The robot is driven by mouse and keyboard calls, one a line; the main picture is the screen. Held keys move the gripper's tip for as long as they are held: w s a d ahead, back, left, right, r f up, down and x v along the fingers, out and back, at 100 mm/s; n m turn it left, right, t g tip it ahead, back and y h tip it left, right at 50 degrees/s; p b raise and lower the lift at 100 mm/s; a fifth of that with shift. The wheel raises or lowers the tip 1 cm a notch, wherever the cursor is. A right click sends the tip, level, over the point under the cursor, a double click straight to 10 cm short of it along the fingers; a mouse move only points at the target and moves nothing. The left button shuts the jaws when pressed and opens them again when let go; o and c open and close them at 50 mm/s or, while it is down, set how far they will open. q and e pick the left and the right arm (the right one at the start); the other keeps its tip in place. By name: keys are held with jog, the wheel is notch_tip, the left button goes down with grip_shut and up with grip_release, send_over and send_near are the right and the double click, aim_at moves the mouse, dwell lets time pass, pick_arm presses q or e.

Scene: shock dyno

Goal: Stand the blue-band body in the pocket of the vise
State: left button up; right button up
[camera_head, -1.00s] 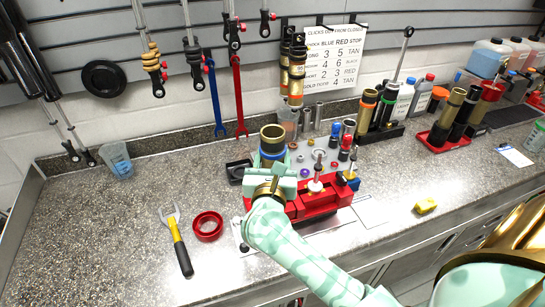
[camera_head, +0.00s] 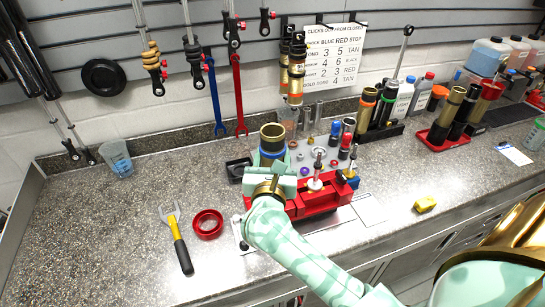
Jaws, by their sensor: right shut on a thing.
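The blue-band body (camera_head: 272,136) is an upright gold-brown tube with an open top and a dark blue band lower down. My right gripper (camera_head: 271,168) is shut on it, and the mint gripper hides its lower part. The red vise (camera_head: 322,200) lies on the bench just right of and behind my wrist. My wrist and gripper hide the vise's left part and its pocket, so I cannot tell whether the body's foot is in the pocket. My left gripper is not in view.
A black tray (camera_head: 237,170) is left of the body. A grey parts board (camera_head: 306,150) with small fittings is behind the vise. The left bench is mostly clear.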

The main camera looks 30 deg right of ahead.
jog(key=shift+f, duration=0.1)
jog(key=shift+f+b, duration=0.4)
jog(key=shift+b, duration=0.05)
jog(key=shift+f, duration=0.15)
dwell(0.4)
jog(key=shift+f+b, duration=1.4)
jog(key=shift+f, duration=0.1)
jog(key=o, duration=1.3)
jog(key=shift+o, duration=0.4)
jog(key=shift+f, duration=0.1)
